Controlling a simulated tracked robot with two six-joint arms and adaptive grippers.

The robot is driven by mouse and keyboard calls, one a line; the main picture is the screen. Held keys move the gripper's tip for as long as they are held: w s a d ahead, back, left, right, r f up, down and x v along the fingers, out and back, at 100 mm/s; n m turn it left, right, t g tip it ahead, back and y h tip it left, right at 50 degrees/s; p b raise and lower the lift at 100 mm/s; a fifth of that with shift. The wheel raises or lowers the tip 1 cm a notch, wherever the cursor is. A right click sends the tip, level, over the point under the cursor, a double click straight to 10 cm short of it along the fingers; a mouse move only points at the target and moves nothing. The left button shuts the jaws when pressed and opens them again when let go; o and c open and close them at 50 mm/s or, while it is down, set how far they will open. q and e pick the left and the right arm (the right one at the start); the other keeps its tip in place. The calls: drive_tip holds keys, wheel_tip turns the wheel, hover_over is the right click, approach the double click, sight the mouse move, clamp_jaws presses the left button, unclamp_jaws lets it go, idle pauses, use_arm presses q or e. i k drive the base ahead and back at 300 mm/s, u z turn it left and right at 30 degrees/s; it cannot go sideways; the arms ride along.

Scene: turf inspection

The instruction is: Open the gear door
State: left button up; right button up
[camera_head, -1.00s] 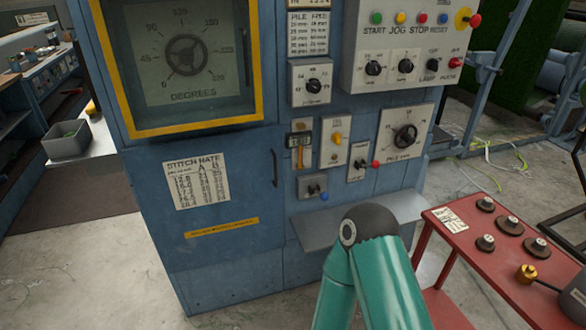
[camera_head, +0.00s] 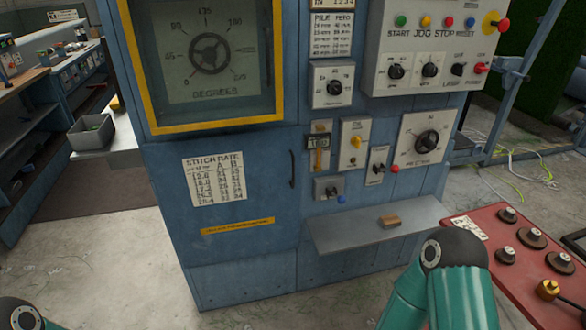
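The blue machine cabinet (camera_head: 165,220) stands in front of me. Its lower blue panel, which looks like the gear door (camera_head: 265,200), is flush and shut. It carries a white stitch rate chart (camera_head: 214,177), a yellow strip label (camera_head: 237,226) and a dark vertical handle (camera_head: 292,169) at its right edge. I cannot read a gear marking on it. Above it is a yellow-framed window (camera_head: 208,128) over a degrees dial (camera_head: 210,54). Teal links of my arms show at the bottom left and bottom right. Both grippers are out of view.
A grey shelf (camera_head: 350,238) juts from the cabinet right of the panel, with a small brown block (camera_head: 389,221) on it. A red table (camera_head: 490,240) with dark weights stands at the right. A workbench (camera_head: 95,150) holds a grey bin (camera_head: 91,132) at left. Floor before the panel looks clear.

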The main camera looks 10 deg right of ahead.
sight(223, 197)
drive_tip(key=z, duration=0.05)
drive_tip(key=i, duration=1)
drive_tip(key=u, duration=0.05)
